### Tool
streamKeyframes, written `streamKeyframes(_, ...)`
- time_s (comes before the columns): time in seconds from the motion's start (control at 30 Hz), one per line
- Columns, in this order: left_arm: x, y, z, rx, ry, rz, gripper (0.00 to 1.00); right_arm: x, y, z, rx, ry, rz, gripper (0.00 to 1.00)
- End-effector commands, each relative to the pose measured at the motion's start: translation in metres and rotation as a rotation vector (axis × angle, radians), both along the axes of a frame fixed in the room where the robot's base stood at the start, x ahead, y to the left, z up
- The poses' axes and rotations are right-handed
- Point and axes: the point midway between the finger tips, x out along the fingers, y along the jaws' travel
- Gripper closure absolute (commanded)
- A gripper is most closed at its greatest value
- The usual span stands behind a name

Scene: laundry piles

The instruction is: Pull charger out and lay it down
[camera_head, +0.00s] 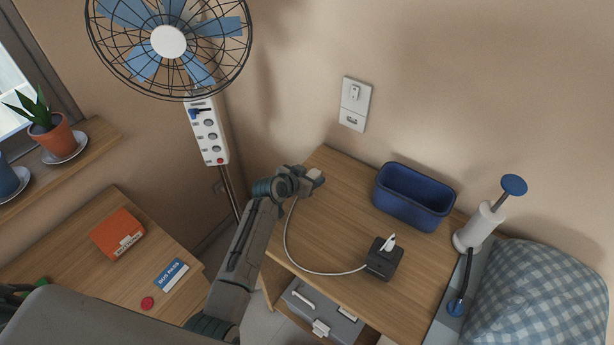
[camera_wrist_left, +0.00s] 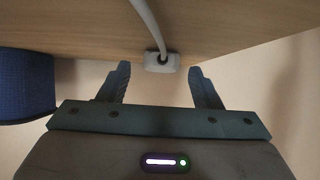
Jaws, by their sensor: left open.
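My left gripper (camera_head: 314,178) is over the back left of the wooden table, its jaws open. In the left wrist view its two fingers stand apart, with a small white plug-like end (camera_wrist_left: 162,62) between and just beyond the fingertips. A white cable (camera_wrist_left: 148,22) runs from that end. In the head view the cable (camera_head: 291,245) curves from a dark cube (camera_head: 384,262) to the gripper, which hides its far end. The cube has a white piece (camera_head: 388,242) standing in its top. My right gripper is not in view.
A wall plate (camera_head: 355,104) is above the table. A power strip (camera_head: 206,132) and a fan (camera_head: 168,42) are at the left.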

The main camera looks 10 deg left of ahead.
Motion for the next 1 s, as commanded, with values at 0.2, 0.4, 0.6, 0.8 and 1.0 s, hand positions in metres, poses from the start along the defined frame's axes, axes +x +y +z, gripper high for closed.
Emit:
streamKeyframes(0.2, -0.013, 0.006, 0.007, 0.001, -0.001, 0.0, 0.42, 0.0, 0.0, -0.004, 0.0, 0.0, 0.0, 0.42)
streamKeyframes(0.4, -0.041, 0.018, 0.024, 0.002, -0.002, 0.001, 0.42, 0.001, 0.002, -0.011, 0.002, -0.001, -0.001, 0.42)
streamKeyframes(0.6, -0.067, 0.029, 0.042, 0.002, -0.002, 0.0, 0.42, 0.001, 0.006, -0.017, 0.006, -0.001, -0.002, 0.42)
streamKeyframes(0.8, -0.082, 0.035, 0.053, 0.0, 0.001, 0.0, 0.42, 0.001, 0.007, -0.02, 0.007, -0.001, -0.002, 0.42)
streamKeyframes(1.0, -0.087, 0.036, 0.056, 0.0, 0.003, 0.001, 0.42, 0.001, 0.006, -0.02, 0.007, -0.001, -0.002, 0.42)
